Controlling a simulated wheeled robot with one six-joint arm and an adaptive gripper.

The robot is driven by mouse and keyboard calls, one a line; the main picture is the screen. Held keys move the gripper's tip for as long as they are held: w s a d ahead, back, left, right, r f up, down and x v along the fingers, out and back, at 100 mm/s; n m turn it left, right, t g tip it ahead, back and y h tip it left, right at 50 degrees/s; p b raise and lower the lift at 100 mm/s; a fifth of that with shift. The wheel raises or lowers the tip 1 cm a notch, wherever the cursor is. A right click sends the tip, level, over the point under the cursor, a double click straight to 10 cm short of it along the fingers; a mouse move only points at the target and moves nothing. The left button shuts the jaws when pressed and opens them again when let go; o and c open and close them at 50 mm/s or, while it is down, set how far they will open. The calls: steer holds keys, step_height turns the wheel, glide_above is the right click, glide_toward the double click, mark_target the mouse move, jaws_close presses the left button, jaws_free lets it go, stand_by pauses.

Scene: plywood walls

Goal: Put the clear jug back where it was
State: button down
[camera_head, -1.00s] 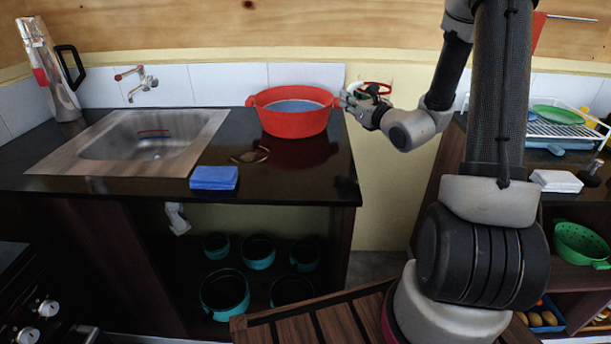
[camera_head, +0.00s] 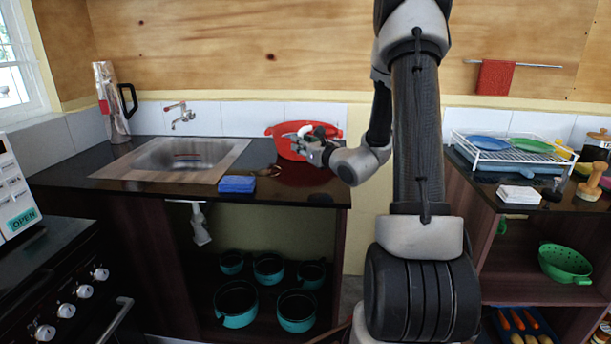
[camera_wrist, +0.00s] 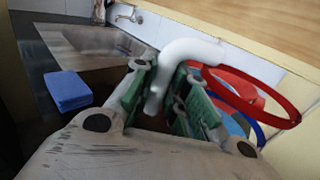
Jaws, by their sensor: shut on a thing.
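My gripper (camera_head: 306,140) is shut on the white curved handle (camera_wrist: 188,54) of what looks like the clear jug. In the wrist view, the handle passes between the green finger pads of my gripper (camera_wrist: 158,92). A thin red ring (camera_wrist: 291,119), seemingly the jug's rim, shows to the right, with a blue ring below it. The clear body is hard to make out. In the head view my gripper hides most of the jug and overlaps the red tub (camera_head: 282,145) on the dark counter (camera_head: 160,188). I cannot tell whether the jug touches anything.
The sink (camera_head: 175,160) lies left of the tub, with a blue sponge or cloth stack (camera_head: 237,184) in front. A dish rack (camera_head: 510,150) is on the right counter. A gap separates the two counters.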

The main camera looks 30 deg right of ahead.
step_height(320, 180, down, 7)
steer(key=shift+f, duration=0.3)
steer(key=c, duration=1.4)
jaws_free()
